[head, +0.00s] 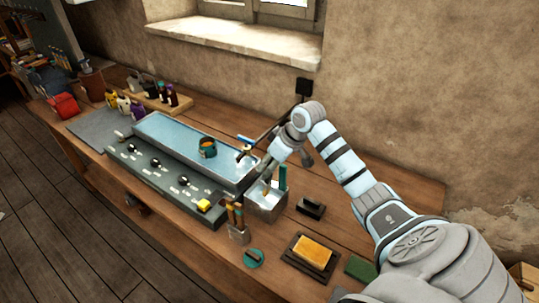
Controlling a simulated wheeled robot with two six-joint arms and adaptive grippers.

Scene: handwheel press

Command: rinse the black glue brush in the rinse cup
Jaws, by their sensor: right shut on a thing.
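My right gripper (267,172) reaches down from the upper right, directly above a grey metal container (265,211) on the bench. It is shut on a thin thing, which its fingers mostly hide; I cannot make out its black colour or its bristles. A tan handle (266,188) and a teal handle (283,177) show at the container's opening. I cannot tell whether the held thing is inside the container or touches its rim. No cup is clearly marked as the rinse cup; a small teal and orange pot (207,147) is at the blue tray. My left gripper is out of view.
The long blue tray (180,133) and a dark panel with knobs (135,159) lie left of the gripper. A blue-handled fitting (245,140) is close beside the wrist. A black block (311,208) and a yellow-topped pad (313,251) are at the right.

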